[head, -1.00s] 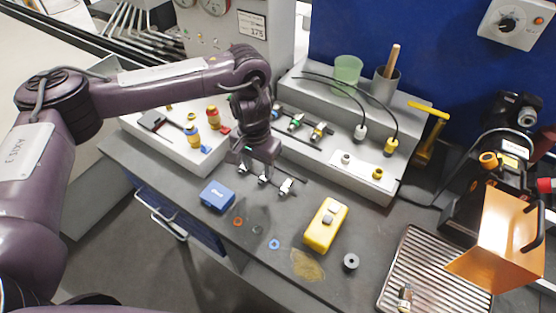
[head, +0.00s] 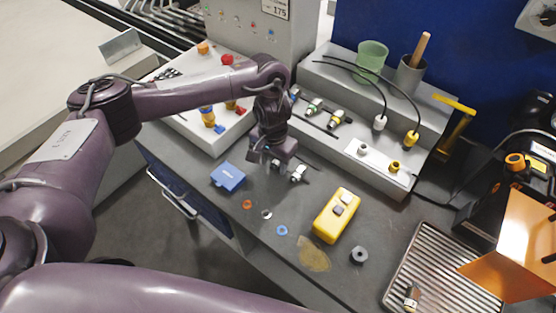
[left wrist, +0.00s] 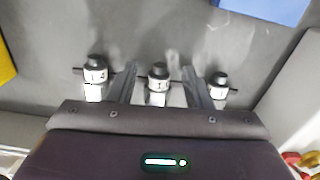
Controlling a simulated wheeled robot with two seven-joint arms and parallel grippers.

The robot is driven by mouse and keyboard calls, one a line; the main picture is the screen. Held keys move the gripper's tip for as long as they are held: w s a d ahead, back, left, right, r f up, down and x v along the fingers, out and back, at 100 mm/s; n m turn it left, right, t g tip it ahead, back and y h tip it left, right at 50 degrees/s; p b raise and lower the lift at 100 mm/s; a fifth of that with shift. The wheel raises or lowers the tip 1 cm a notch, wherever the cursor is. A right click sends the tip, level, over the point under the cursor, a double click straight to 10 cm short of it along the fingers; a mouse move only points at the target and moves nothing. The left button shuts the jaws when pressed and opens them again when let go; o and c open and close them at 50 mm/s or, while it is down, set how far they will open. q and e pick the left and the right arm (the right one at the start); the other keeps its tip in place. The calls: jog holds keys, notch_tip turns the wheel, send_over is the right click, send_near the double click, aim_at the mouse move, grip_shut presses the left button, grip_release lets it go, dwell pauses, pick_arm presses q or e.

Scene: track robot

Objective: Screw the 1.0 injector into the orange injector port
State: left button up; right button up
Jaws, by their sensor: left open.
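Three small white injectors with black caps lie in a row on the grey bench. In the left wrist view they show as a left injector (left wrist: 95,78), a middle injector (left wrist: 158,82) and a right injector (left wrist: 219,88); their printed numbers are too small to read surely. My left gripper (head: 275,168) points down over the row. In the left wrist view its open fingers (left wrist: 161,88) stand either side of the middle injector. One injector (head: 299,173) shows clear of the gripper in the head view. An orange ring (head: 515,160) sits on the black machine at right. My right gripper is out of view.
A blue box (head: 228,177), yellow case (head: 337,215), small coloured rings and a grey ring (head: 359,255) lie on the bench. Behind stands a stepped grey rack (head: 385,110) with cables and cups. A ribbed tray (head: 440,270) and orange shield (head: 515,250) are at right.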

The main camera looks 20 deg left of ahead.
pick_arm(q)
grip_shut()
jog(key=shift+r, duration=0.1)
